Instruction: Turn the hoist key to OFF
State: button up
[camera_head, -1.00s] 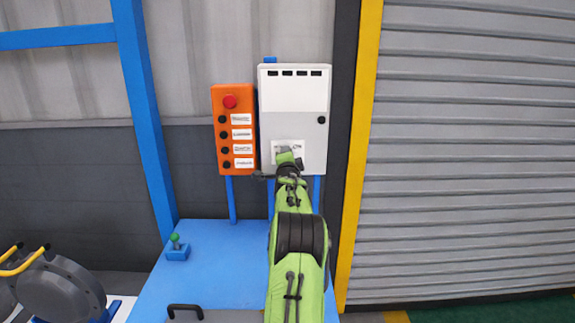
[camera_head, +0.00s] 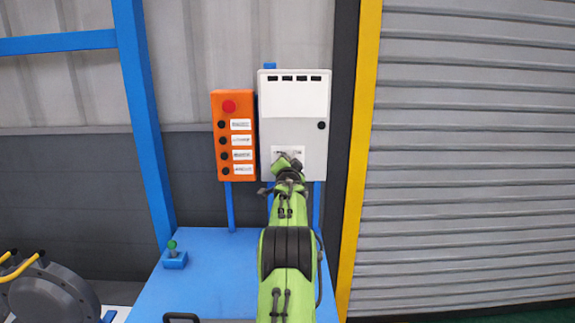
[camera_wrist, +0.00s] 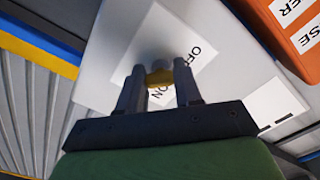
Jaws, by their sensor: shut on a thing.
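The hoist key is a small yellowish piece (camera_wrist: 160,78) on a white label plate (camera_wrist: 205,45) in the wrist view. The plate reads OFF and ON in the wrist view. My gripper (camera_wrist: 158,85) is shut on the key, with one dark finger on each side of it. The plate sits low on the front of the white control box (camera_head: 295,108) in the head view. There my arm covers the key and most of the gripper. Which mark the key points to cannot be made out.
An orange button box (camera_head: 233,135) with a red button hangs left of the white box. A yellow post (camera_head: 360,150) and grey shutter (camera_head: 460,150) are at the right.

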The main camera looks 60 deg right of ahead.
jog(key=shift+f, duration=0.15)
jog(key=o, duration=1)
jog(key=shift+o, duration=0.2)
jog(key=b+v, duration=0.2)
jog(key=v, duration=1.3)
jog(key=shift+a+b, duration=0.35)
jog(key=shift+a, duration=0.05)
jog(key=shift+s, duration=0.15)
